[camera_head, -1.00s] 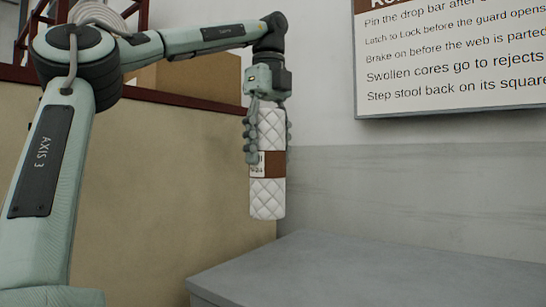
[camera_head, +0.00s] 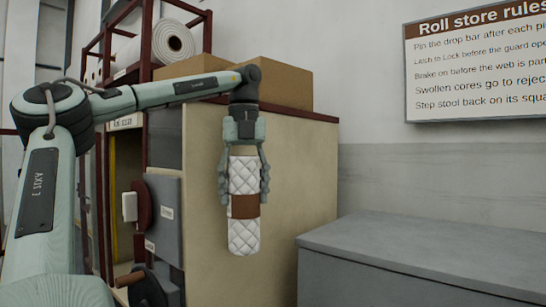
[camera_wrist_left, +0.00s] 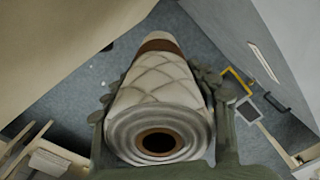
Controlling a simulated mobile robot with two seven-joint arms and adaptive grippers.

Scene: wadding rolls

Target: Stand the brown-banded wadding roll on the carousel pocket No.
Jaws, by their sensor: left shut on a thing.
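The brown-banded wadding roll (camera_head: 244,235) is white and quilted with a brown band near its middle. It hangs upright in my left gripper (camera_head: 244,180), whose fingers are shut on its upper part from both sides. In the left wrist view the roll (camera_wrist_left: 158,90) points away from the camera, its spiral end and dark core hole nearest, between the gripper's fingers (camera_wrist_left: 160,108). The roll is in the air, with grey floor far below it. I cannot make out the carousel or its pockets. My right gripper is not in view.
A tan cabinet (camera_head: 310,170) with cardboard boxes (camera_head: 285,82) on top stands behind the roll. A grey chest (camera_head: 420,250) is at the right. A red rack (camera_head: 207,32) holds a large white roll (camera_head: 150,50). A handwheel (camera_head: 145,285) and grey panel (camera_head: 165,220) are at lower left. A rules sign (camera_head: 480,65) hangs on the wall.

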